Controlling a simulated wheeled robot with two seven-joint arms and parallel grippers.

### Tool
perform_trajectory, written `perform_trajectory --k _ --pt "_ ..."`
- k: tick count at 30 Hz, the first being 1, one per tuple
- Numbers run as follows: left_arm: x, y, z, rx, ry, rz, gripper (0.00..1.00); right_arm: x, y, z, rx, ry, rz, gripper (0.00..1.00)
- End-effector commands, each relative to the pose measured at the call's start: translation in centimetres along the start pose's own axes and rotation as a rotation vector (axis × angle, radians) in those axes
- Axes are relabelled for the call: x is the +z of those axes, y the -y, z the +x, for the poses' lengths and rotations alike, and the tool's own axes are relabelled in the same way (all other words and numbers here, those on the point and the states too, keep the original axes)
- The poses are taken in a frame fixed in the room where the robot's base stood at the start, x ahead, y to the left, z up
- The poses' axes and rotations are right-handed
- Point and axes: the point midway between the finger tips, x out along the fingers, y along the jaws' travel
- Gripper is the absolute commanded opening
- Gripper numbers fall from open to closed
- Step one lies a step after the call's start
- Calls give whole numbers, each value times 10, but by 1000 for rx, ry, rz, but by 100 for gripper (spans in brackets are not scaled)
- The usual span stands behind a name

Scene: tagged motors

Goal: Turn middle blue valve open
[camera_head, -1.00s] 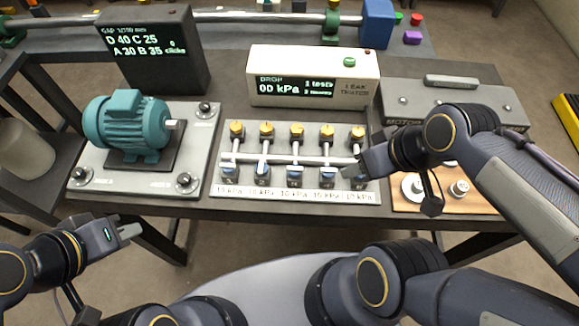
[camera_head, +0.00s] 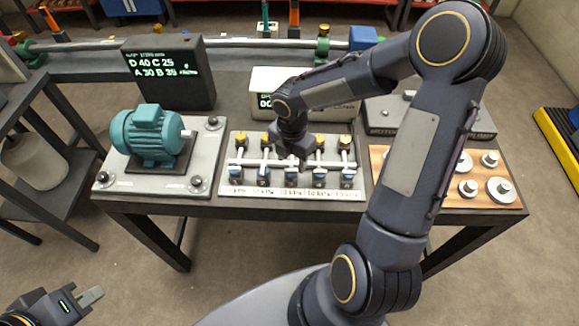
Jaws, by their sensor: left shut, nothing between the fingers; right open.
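The valve manifold, a pale plate (camera_head: 238,188), carries a row of brass caps at the back, a silver cross pipe and a row of blue valves in front. The middle blue valve (camera_head: 291,178) shows just in front of my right gripper (camera_head: 292,156). My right gripper points down over the middle of the manifold and hides the middle brass cap and part of the pipe. It is open; I cannot tell whether it touches the valve. My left gripper (camera_head: 92,296) is shut and empty, low at the left, away from the table.
A teal motor (camera_head: 148,133) stands on a plate left of the manifold. A black display (camera_head: 172,75) and a white leak tester (camera_head: 262,82), partly hidden by my arm, stand behind. Silver weights (camera_head: 499,189) sit on a wooden board at right.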

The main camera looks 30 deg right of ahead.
Motion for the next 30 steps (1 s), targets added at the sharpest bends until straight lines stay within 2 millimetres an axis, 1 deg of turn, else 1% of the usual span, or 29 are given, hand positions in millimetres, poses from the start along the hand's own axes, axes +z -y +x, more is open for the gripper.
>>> perform_trajectory --k 1,3,6,11,17,18,28,30 --pt "0 0 0 0 0 0 0 -1 1 9 -4 -4 0 50" --pt "0 0 0 0 0 0 0 -1 1 19 -4 -4 0 50" --pt "0 0 1 0 0 0 0 -1 1 30 -3 -3 1 50" --pt "0 0 1 0 0 0 0 -1 0 38 0 -1 1 50" --pt "0 0 1 0 0 0 0 -1 0 38 0 -1 2 50" --pt "0 0 1 0 0 0 0 -1 0 38 0 -1 2 49" --pt "0 0 1 0 0 0 0 -1 0 38 0 -1 3 6" --pt "0 0 1 0 0 0 0 -1 0 38 0 -1 3 6"
